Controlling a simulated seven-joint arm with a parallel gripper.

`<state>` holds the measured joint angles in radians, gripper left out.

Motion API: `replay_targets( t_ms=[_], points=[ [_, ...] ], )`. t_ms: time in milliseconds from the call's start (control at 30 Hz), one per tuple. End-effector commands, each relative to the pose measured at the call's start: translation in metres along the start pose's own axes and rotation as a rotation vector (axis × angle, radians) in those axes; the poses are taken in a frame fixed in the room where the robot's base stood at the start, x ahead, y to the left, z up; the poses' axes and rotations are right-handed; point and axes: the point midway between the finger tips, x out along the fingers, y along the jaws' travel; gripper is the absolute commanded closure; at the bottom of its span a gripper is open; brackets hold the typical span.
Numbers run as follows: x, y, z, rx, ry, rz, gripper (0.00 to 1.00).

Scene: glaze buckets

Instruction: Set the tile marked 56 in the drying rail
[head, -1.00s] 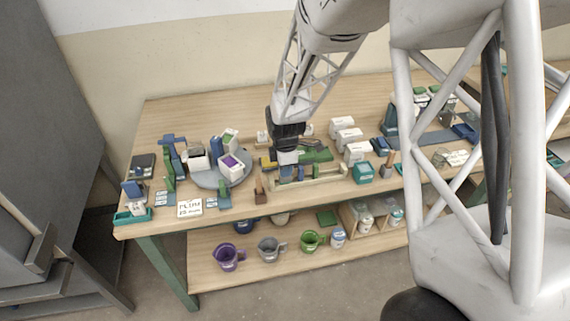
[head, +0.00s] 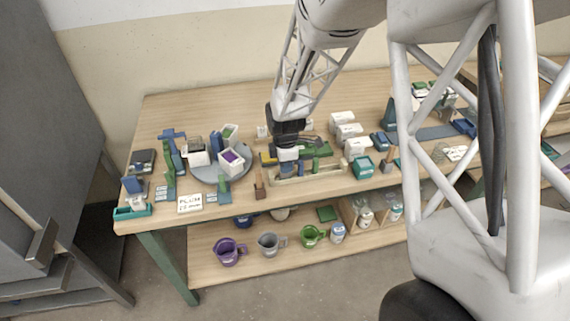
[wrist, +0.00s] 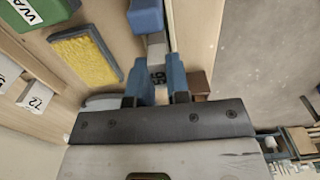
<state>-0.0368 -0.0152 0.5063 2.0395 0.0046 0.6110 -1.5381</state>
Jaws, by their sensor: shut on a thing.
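My gripper (head: 288,168) is over the near middle of the table, at the left part of the pale wooden drying rail (head: 328,178). In the head view a green tile (head: 316,164) stands at the rail, right of my gripper. The held tile's lower end is hidden, so I cannot tell whether it touches the rail.
A yellow sponge-like pad (wrist: 85,58) and a green box (wrist: 38,12) lie close by. A brown block (head: 260,190) stands left of the rail, a teal box (head: 361,167) to its right. A round grey tray (head: 236,178) holds white containers. Mugs stand on the lower shelf.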

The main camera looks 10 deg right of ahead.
Motion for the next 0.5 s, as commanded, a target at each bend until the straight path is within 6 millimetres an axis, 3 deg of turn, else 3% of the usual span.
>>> replay_targets(
  t_ms=[500],
  points=[
    [0.0049, 0.0001, 0.0000, 0.000, 0.000, 0.000, 1.00]
  ],
)
